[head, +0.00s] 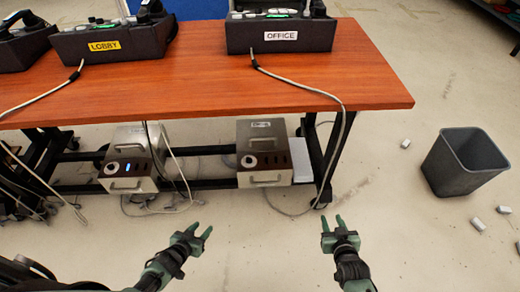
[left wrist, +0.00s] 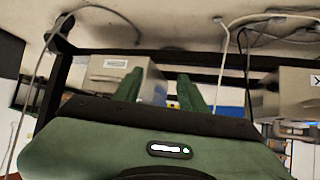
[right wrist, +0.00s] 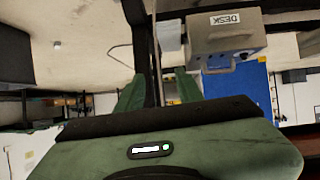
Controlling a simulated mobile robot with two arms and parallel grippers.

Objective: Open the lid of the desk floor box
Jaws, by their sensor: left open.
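The desk floor box (head: 263,179) is a grey metal box under the right end of the table, with a dark panel, a round white dial and a front handle. In the right wrist view, a grey box (right wrist: 225,45) bears an upside-down "DESK" label. I cannot clearly tell how its lid stands. My left gripper (head: 201,230) is open and empty, in front of the gap between the two floor boxes. My right gripper (head: 332,222) is open and empty, in front and to the right of the desk box. Neither touches a box.
A similar box (head: 128,184) with a blue light stands to the left. The wooden table (head: 200,88) overhangs both, holding the "LOBBY" (head: 112,42) and "OFFICE" (head: 280,36) phones. Cables hang nearby. A grey bin (head: 463,160) stands at right.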

